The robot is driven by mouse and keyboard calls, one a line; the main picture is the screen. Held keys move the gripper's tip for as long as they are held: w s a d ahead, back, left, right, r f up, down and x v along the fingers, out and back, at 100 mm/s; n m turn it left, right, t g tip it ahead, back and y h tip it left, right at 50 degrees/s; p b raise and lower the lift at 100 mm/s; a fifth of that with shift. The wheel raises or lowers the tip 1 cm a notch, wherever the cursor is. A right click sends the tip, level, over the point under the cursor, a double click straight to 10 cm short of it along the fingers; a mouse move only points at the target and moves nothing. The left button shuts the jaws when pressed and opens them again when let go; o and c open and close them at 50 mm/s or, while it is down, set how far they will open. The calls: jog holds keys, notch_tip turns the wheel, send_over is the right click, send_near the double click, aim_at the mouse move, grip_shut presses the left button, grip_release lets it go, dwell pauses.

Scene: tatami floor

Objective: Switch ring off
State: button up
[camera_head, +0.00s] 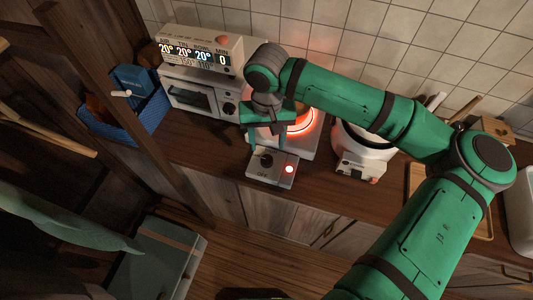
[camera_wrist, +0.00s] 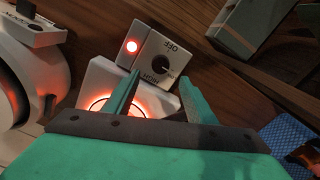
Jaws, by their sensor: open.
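The hot plate (camera_head: 258,183) stands on the counter, and its ring (camera_head: 303,123) glows orange-red. The knob's pointer is too small to read. My gripper (camera_wrist: 157,84) is open and empty, above the hot plate, with its fingertips apart from the knob. In the head view my gripper (camera_head: 266,125) hides part of the ring.
A white appliance (camera_head: 358,160) stands right of the hot plate. A toaster oven (camera_head: 200,98) with a display unit (camera_head: 200,52) on top is at the left, beside a blue basket (camera_head: 140,120). A wooden post (camera_head: 130,100) rises in the left foreground.

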aim_at(267, 159)
notch_tip(267, 159, down, 8)
jog(key=shift+d+r, duration=0.1)
jog(key=shift+f, duration=0.4)
jog(key=shift+a, duration=0.2)
jog(key=shift+d, duration=0.1)
jog(key=c, duration=1)
jog(key=shift+c, duration=0.2)
